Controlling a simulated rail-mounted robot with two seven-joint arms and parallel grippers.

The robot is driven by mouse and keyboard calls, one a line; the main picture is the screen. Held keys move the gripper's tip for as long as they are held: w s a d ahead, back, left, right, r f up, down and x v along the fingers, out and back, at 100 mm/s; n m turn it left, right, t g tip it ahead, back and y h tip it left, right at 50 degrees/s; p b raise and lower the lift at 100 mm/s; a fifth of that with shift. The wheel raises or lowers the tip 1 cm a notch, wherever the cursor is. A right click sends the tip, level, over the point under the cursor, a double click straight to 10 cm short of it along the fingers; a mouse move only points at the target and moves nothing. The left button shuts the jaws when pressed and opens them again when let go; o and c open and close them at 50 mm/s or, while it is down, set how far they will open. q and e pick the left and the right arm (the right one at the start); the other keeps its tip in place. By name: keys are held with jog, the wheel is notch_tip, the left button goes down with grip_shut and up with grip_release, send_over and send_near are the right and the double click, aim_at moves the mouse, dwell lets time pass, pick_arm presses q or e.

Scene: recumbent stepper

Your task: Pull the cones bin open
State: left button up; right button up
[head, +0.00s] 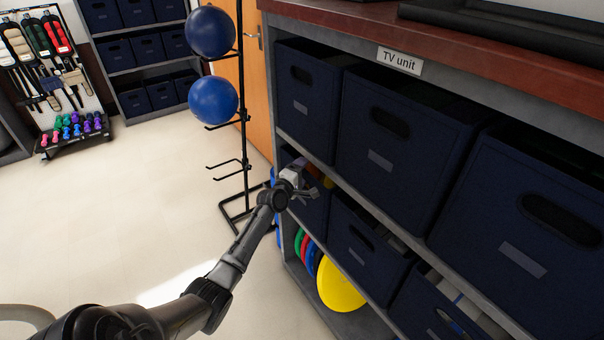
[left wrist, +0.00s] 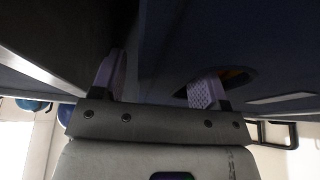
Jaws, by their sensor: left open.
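A dark blue fabric bin (head: 312,212) stands at the left end of the unit's middle shelf. Red and yellow things (head: 326,176) show at its top; I take it for the cones bin, but its label is not readable. My left gripper (head: 308,187) is at this bin's upper front, open, and hides part of it. In the left wrist view the gripper (left wrist: 158,78) has its fingers apart.
The grey TV unit (head: 440,60) holds larger bins (head: 400,150) above and another bin (head: 362,245) to the right. Coloured discs (head: 338,288) stand on the shelf below. A black ball rack (head: 243,130) stands close left. The floor (head: 120,220) at left is free.

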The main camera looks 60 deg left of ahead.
pick_arm(q)
jog(key=shift+c, duration=0.3)
jog(key=c, duration=1.2)
grip_shut()
